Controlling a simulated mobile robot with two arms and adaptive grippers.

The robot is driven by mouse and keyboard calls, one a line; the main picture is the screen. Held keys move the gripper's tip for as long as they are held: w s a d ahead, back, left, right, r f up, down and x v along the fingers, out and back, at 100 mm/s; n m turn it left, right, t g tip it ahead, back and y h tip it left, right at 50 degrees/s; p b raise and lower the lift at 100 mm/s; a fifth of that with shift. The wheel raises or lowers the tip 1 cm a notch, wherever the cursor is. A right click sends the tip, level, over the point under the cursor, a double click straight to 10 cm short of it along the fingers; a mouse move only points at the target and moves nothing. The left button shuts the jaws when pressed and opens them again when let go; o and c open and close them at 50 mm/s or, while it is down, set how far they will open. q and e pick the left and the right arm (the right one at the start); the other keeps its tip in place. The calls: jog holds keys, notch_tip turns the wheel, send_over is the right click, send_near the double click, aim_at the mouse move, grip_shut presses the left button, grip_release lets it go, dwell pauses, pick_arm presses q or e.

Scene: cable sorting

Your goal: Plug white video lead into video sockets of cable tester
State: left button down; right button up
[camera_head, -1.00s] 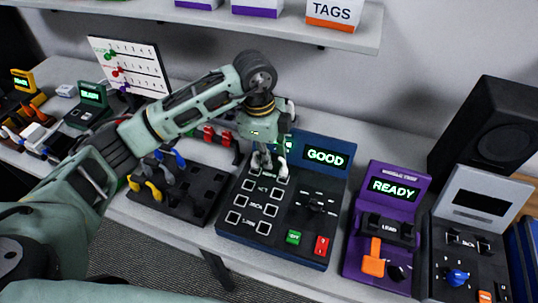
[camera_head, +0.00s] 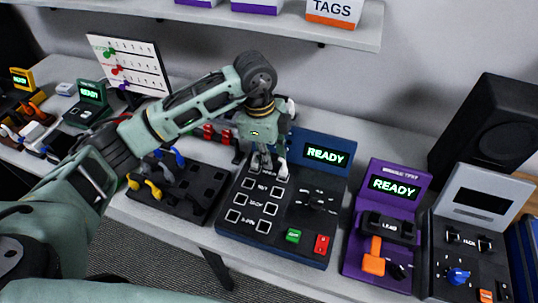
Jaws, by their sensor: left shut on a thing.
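The cable tester (camera_head: 328,223) is a dark blue box on the bench, with a raised screen (camera_head: 325,154) that reads READY. Its sloped face has several square sockets in two columns, a dial, a green button (camera_head: 293,235) and a red button (camera_head: 321,244). My left gripper (camera_head: 268,168) points down over the tester's top-left sockets and is shut. Small white parts show at its fingertips, likely the white video lead (camera_head: 281,170); the fingers hide most of it. I cannot tell how deep it sits in the sockets. My right gripper is not in view.
A black rack (camera_head: 188,203) with yellow and blue leads stands left of the tester. A purple tester (camera_head: 405,185) and a grey tester (camera_head: 497,200) stand to the right. A black speaker (camera_head: 490,135) is behind them. A shelf (camera_head: 280,30) runs above.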

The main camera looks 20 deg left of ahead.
pick_arm(q)
jog(key=c, duration=1.7)
grip_release()
jog(key=shift+o, duration=0.2)
jog(key=o, duration=0.6)
jog(key=shift+c, duration=0.2)
jog(key=shift+r+p, duration=2.95)
jog(key=shift+r, duration=1.1)
jog(key=shift+f, duration=0.1)
